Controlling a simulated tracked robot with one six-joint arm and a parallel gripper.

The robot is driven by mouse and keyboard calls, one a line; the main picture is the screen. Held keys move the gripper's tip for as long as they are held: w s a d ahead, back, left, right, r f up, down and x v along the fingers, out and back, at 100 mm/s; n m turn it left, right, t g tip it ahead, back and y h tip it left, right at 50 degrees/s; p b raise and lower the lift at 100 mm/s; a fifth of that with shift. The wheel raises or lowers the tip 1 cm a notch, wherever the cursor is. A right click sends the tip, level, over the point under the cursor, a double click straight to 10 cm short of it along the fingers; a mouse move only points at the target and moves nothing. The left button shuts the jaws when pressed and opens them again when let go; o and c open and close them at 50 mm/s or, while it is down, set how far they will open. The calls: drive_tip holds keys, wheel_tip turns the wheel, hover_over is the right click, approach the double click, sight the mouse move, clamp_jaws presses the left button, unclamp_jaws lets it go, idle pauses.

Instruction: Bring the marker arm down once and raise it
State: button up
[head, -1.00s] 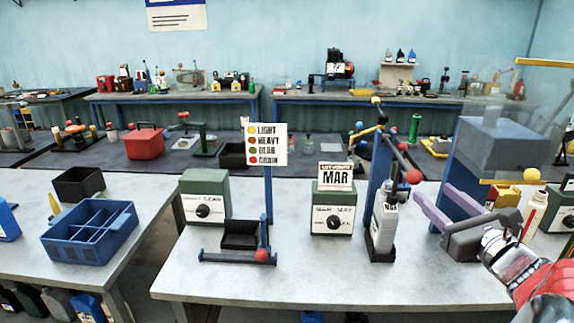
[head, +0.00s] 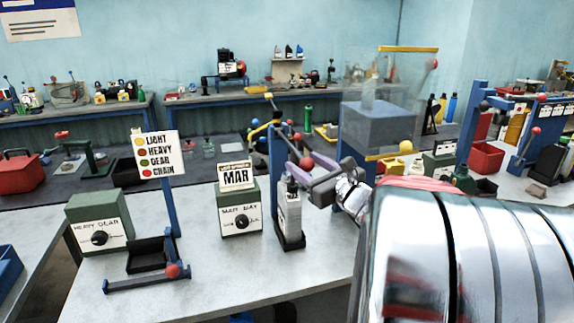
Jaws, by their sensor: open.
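The marker arm (head: 293,145) is a dark lever on a blue post, with a red ball (head: 307,163) at its near end. It stays raised over a pale labelled bottle (head: 289,212) in a dark base. My gripper (head: 317,168), with purple fingers and a grey body, reaches in from the right. Its fingers are open, and the visible fingertip is close to the red ball. I cannot tell whether it touches. My silver and red arm fills the lower right and hides part of the bench.
A green dial box (head: 241,221) with a MAR sign stands left of the bottle. Further left are a colour sign (head: 157,155), a black tray (head: 151,254) and another green dial box (head: 99,235). A grey tank (head: 378,128) stands behind my gripper. The front bench is clear between them.

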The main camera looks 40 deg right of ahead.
drive_tip(key=shift+c, duration=0.3)
clamp_jaws()
idle(0.3)
